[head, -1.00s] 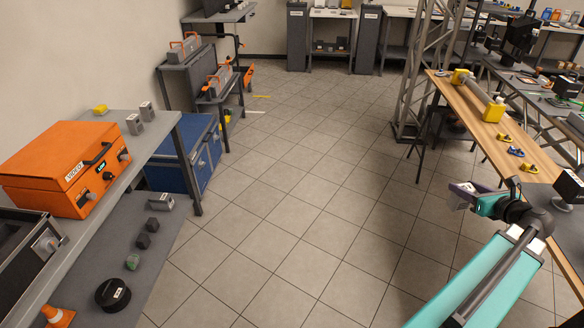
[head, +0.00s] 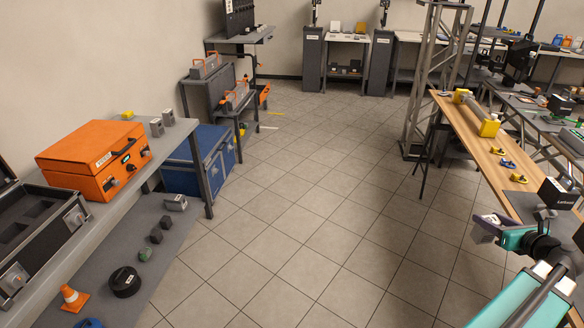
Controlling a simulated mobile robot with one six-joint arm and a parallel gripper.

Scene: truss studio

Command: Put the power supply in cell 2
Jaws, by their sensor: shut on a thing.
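My gripper (head: 505,235) is at the lower right of the head view, at the end of my teal arm, shut on a small grey box with a pale face. The box seems to be the power supply (head: 484,232); it is held in the air, and its markings are too small to read. An open black case (head: 62,226) stands on the grey bench at the left edge, far from my gripper. Its dark foam has several square cells (head: 40,208), and those in view look empty. I see no readable cell numbers, so I cannot tell which is cell 2.
An orange case (head: 95,158) stands beside the black case. The lower shelf holds a traffic cone (head: 74,298), a black round thing (head: 124,282) and small blocks. A wooden table (head: 480,150) and a truss tower (head: 432,90) stand right. The tiled floor (head: 310,200) between is clear.

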